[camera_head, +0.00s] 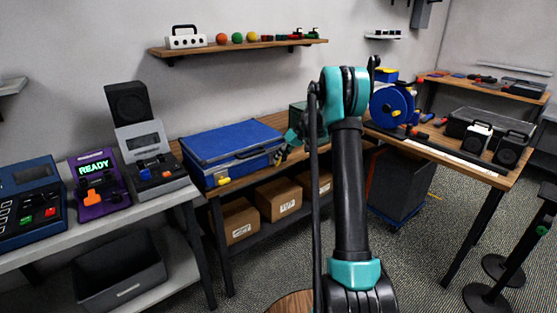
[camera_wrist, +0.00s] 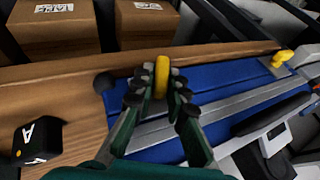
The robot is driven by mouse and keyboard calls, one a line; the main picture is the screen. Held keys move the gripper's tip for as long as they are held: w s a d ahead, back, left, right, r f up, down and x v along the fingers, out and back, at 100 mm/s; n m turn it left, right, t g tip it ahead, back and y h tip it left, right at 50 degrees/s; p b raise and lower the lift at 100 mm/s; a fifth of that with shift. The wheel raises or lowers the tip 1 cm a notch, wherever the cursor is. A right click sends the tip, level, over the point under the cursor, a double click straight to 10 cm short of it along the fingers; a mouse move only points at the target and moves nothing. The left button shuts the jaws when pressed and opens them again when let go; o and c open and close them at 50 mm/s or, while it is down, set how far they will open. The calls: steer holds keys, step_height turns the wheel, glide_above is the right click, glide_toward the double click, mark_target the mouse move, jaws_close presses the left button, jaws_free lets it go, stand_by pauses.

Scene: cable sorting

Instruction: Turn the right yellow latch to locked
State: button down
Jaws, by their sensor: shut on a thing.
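A blue hard case (camera_head: 232,150) lies closed on the wooden bench, and its blue side fills the middle of the wrist view (camera_wrist: 215,95). The right yellow latch (camera_wrist: 162,72) stands upright between my fingertips in the wrist view. My gripper (camera_wrist: 160,97) is shut on this latch. In the head view my gripper (camera_head: 281,156) is at the front right corner of the case and mostly covers that latch. The left yellow latch (camera_head: 223,181) is free at the front left; it also shows in the wrist view (camera_wrist: 283,59).
Cardboard boxes (camera_head: 238,222) stand on the shelf below the bench. A grey device (camera_head: 155,170) and a purple panel reading READY (camera_head: 98,190) stand left of the case. A blue cable reel (camera_head: 392,103) is on the right table. A black block (camera_wrist: 38,140) lies near my gripper.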

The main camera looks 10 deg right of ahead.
steer(key=y, duration=0.2)
steer(key=m+g+y, duration=0.1)
steer(key=y, duration=0.1)
steer(key=g+y, duration=0.1)
steer(key=shift+w+d+f+m+y, duration=0.2)
steer(key=shift+d+f+m+y, duration=0.1)
steer(key=shift+d+y, duration=0.1)
steer(key=y, duration=0.1)
steer(key=m+g+y, duration=0.1)
steer(key=y, duration=0.3)
steer(key=shift+f+m+g, duration=0.25)
steer(key=shift+m+g, duration=0.15)
steer(key=shift+y, duration=0.3)
steer(key=c, duration=1.5)
jaws_free()
steer(key=shift+c, duration=0.2)
